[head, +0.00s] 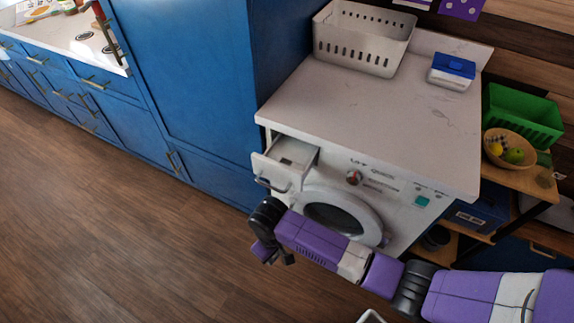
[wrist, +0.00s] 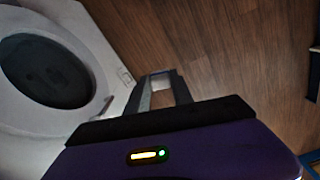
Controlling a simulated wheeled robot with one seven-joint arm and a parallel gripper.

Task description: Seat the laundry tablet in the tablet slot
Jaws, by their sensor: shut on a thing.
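My gripper (wrist: 157,84) is shut on a small pale and blue thing, the laundry tablet (wrist: 157,74), which shows between the fingertips in the wrist view. In the head view my gripper (head: 274,252) hangs in front of the washing machine (head: 400,200), below and apart from its pulled-out drawer (head: 270,172). The tablet is hidden in the head view. Inside the open drawer is a small dark recess (head: 287,161), which looks like the tablet slot; its detail is too small to tell. The washer's round door (wrist: 45,70) is left of my gripper in the wrist view.
A white perforated basket (head: 362,40) and a blue-lidded white box (head: 452,72) stand on the washer top. Right of it, a shelf holds a green crate (head: 522,115) and a fruit bowl (head: 510,148). Blue cabinets (head: 185,90) stand left. The floor (head: 110,220) is clear.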

